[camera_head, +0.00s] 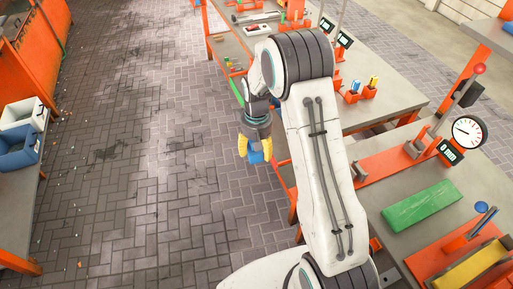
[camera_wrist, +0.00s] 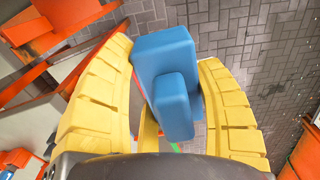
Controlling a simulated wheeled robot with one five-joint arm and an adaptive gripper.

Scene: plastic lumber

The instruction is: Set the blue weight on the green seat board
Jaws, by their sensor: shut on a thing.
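My gripper (camera_head: 256,147) has yellow fingers and is shut on the blue weight (camera_head: 257,157). The wrist view shows the blue weight (camera_wrist: 165,55) as a large block with a smaller raised block on it, between the two yellow fingers of my gripper (camera_wrist: 170,105). The gripper hangs over the brick floor, left of the workbenches. The green seat board (camera_head: 421,205) lies flat on the near grey bench at the right, well apart from the gripper. Its top looks bare.
A dial gauge (camera_head: 467,132) on an orange stand rises behind the green board. A yellow board (camera_head: 470,265) lies at the lower right. Orange holders (camera_head: 369,91) stand on the farther bench. Blue bin (camera_head: 18,148) and white bin (camera_head: 24,113) sit at the left. The brick floor is open.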

